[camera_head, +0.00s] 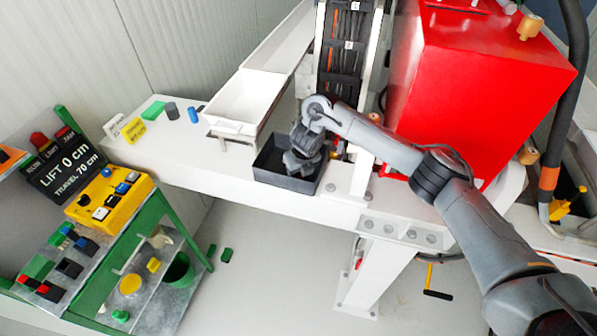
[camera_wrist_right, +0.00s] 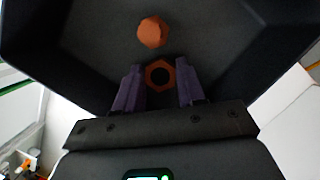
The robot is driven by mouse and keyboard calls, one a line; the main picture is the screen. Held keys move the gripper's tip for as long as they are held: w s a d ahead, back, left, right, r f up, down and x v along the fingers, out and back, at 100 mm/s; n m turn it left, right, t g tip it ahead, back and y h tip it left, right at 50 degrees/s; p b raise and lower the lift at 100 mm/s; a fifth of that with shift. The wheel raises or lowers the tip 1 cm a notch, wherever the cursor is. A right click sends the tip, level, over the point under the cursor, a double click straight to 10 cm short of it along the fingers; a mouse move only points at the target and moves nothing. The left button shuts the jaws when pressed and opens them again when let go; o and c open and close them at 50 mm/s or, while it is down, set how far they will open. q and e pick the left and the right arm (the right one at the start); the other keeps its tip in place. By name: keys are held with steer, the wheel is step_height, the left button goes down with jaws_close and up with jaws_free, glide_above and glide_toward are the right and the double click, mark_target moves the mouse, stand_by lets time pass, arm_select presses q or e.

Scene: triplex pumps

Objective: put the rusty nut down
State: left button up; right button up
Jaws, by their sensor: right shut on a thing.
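My right gripper (camera_head: 299,166) reaches down into a black open tray (camera_head: 262,176) on the white beam. In the right wrist view, its two fingers (camera_wrist_right: 159,84) are shut on the rusty nut (camera_wrist_right: 160,62), an orange-brown ring with a dark hole. The nut is held inside the tray's outline; I cannot tell whether it touches the floor. A second rusty, rounded piece (camera_wrist_right: 153,32) lies on the tray floor beyond it. In the head view the nut is hidden by the gripper. My left gripper is not in view.
A white trough (camera_head: 248,100) stands left of the black tray, and a large red housing (camera_head: 480,85) to the right. Small blocks, including a green one (camera_head: 153,110), sit on the beam's left end. A green-framed cart (camera_head: 175,215) with a yellow control box (camera_head: 108,198) stands at left.

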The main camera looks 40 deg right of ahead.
steer(key=shift+f, duration=0.15)
steer(key=o, duration=0.8)
